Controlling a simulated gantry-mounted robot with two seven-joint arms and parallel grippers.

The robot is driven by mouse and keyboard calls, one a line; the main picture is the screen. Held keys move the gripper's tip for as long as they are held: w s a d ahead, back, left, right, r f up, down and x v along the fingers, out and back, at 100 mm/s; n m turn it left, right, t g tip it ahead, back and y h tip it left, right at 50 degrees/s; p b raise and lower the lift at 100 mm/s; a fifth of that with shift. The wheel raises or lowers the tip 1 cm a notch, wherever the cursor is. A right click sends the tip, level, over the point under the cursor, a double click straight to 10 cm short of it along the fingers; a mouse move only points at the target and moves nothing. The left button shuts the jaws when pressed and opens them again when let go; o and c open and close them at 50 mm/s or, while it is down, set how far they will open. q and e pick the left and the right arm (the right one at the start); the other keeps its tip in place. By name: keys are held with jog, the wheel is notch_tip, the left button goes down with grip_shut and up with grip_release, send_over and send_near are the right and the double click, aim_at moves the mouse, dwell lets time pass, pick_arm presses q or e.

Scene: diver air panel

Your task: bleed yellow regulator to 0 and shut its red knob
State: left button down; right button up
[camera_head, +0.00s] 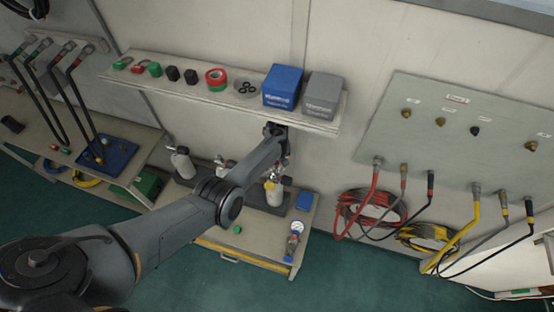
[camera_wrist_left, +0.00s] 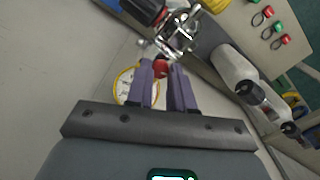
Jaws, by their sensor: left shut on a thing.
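The yellow regulator, with a yellow-rimmed gauge (camera_wrist_left: 122,86) and silver metal fittings (camera_wrist_left: 178,32), shows in the left wrist view. The gauge is partly covered by a finger and I cannot read its dial. The red knob (camera_wrist_left: 161,69) sits between the purple fingertips of my left gripper (camera_wrist_left: 162,72), which is shut on it. In the head view my left gripper (camera_head: 277,158) is at the top of a pale bottle (camera_head: 273,193) on the bench, and my arm hides part of this spot. My right gripper is not in view.
A shelf (camera_head: 165,84) with a blue box (camera_head: 282,86) and a grey box (camera_head: 322,97) hangs just above my gripper. A loose gauge (camera_head: 292,240) lies at the bench's front right. A hose panel (camera_head: 450,150) is at right.

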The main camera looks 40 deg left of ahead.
pick_arm(q)
jog(key=c, duration=1)
grip_release()
jog(key=shift+r, duration=0.5)
jog(key=shift+r+p, duration=0.8)
jog(key=shift+r, duration=2.45)
